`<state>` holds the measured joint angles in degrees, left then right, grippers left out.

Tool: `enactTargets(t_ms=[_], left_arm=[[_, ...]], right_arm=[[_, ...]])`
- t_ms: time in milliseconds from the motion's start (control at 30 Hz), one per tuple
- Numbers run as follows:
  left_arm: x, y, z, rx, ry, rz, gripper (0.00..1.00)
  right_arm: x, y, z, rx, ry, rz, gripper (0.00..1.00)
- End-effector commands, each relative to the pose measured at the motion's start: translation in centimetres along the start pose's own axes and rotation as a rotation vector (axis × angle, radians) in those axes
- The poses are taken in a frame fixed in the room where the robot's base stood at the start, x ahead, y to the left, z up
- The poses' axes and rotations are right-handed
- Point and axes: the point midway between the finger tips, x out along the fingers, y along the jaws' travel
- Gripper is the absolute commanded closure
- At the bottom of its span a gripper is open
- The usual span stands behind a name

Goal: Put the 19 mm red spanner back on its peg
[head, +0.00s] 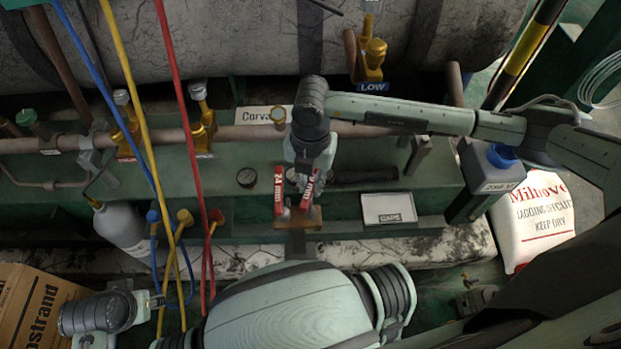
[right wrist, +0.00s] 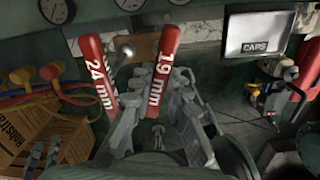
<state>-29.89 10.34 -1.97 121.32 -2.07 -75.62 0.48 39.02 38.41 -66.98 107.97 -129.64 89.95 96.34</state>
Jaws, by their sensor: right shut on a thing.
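The red 19 mm spanner (head: 313,190) is in my right gripper (head: 303,182); its handle and label show clearly in the right wrist view (right wrist: 158,72). The gripper's fingers (right wrist: 165,122) are shut on it. The red 24 mm spanner (head: 279,190) is just left of it, apart at the handle; it also shows in the right wrist view (right wrist: 97,72).
A CAPS tray (head: 389,209) lies right of the spanners. Blue, yellow and red hoses (head: 172,75) hang at left. A pipe (head: 240,132) runs behind the gripper. A cardboard box (head: 35,305) stands at lower left, a white sack (head: 535,215) at right.

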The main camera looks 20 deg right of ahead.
Motion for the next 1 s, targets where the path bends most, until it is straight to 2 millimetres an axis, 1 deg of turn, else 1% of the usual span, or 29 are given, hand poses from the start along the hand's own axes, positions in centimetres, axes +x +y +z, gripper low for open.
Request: enactTargets(t_ms=[33, 200, 467, 567, 667, 1000], left_arm=[[0.0, 0.0, 0.0, 0.0, 0.0, 0.0, 0.6], [0.0, 0.0, 0.0, 0.0, 0.0, 0.0, 0.6], [0.0, 0.0, 0.0, 0.002, 0.001, 0.0, 0.6], [-0.1, 0.0, 0.0, 0.003, 0.002, 0.0, 0.6], [-0.1, 0.0, 0.0, 0.002, 0.001, 0.0, 0.6], [0.0, 0.0, 0.0, 0.001, 0.0, 0.0, 0.6]], right_arm=[[0.0, 0.0, 0.0, 0.0, 0.0, 0.001, 0.81], [0.0, 0.0, 0.0, 0.0, 0.0, 0.001, 0.6], [0.0, 0.0, 0.0, 0.0, 0.0, -0.001, 0.6], [-0.4, 0.0, 0.0, 0.0, 0.0, 0.0, 0.6], [-1.7, 0.1, 0.0, -0.002, -0.001, 0.003, 0.6], [-8.8, 0.1, 0.1, 0.0, -0.003, 0.003, 0.6]])
